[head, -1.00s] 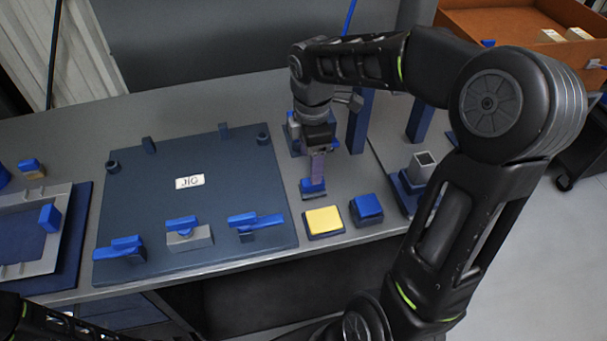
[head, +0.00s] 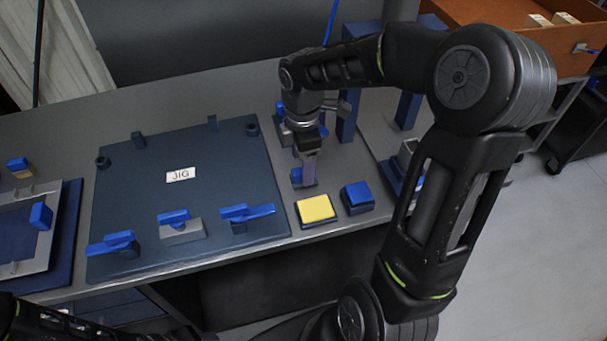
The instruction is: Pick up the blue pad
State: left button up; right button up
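A small blue piece (head: 297,175) on a dark base lies on the grey bench near the jig plate's right edge. My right gripper (head: 309,181) points down right at it, and its fingers hide part of it. I cannot tell whether they touch it or how far apart they are. A second blue pad-like block (head: 357,193) on a dark base stands nearer the bench's front edge, right of a yellow pad (head: 316,208). Which blue one is the named pad is not clear. Only part of my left arm shows at the lower left; its gripper is out of view.
A dark jig plate (head: 190,200) with blue-handled clamps and raised pegs covers the middle of the bench. A framed tray (head: 62,215) lies at left. Dark blue posts (head: 348,122) stand behind my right gripper. An orange-brown bin (head: 480,40) is at the back right.

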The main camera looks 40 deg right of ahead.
notch_tip(320, 180, down, 4)
jog(key=shift+r, duration=0.15)
jog(key=shift+c, duration=0.4)
grip_shut()
dwell(0.7)
